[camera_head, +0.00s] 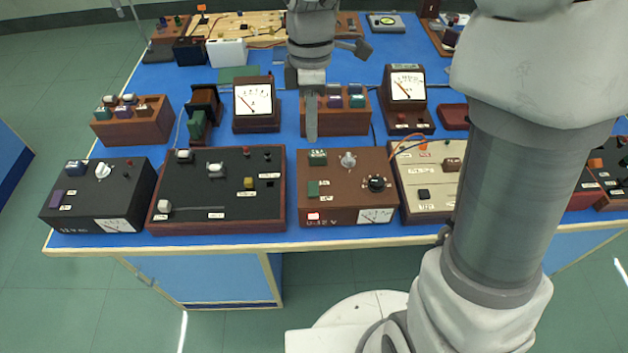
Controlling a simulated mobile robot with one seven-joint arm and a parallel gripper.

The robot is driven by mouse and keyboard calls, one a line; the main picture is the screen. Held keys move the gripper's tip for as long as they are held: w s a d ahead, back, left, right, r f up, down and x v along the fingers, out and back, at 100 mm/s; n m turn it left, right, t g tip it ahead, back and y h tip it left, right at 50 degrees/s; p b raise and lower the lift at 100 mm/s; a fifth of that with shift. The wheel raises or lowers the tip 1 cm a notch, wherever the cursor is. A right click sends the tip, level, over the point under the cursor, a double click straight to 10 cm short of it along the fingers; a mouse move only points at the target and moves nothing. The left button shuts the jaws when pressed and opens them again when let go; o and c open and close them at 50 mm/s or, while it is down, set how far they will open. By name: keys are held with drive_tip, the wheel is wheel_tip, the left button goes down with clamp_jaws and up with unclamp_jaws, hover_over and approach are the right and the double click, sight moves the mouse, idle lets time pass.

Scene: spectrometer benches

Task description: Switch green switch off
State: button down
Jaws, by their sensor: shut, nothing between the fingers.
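A brown box marked 0-12 V (340,205) stands near the front edge of the bench. A small pale-red lit patch (313,216) shows on the front. My gripper (311,136) points down, shut and empty, just behind and above the back left of the box. It appears apart from the switch.
The box also carries a silver toggle (348,160), a black knob (377,183) and a meter (376,215). Black boxes (218,187) stand left, a cream panel (428,188) right. A wooden block with coloured parts (350,122) is close behind my gripper.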

sight(313, 192)
drive_tip(key=shift+f, duration=0.1)
drive_tip(key=f, duration=0.4)
drive_tip(key=s+f+b, duration=0.1)
drive_tip(key=f, duration=0.4)
drive_tip(key=s+f+b, duration=0.1)
drive_tip(key=f, duration=0.3)
drive_tip(key=shift+f, duration=0.4)
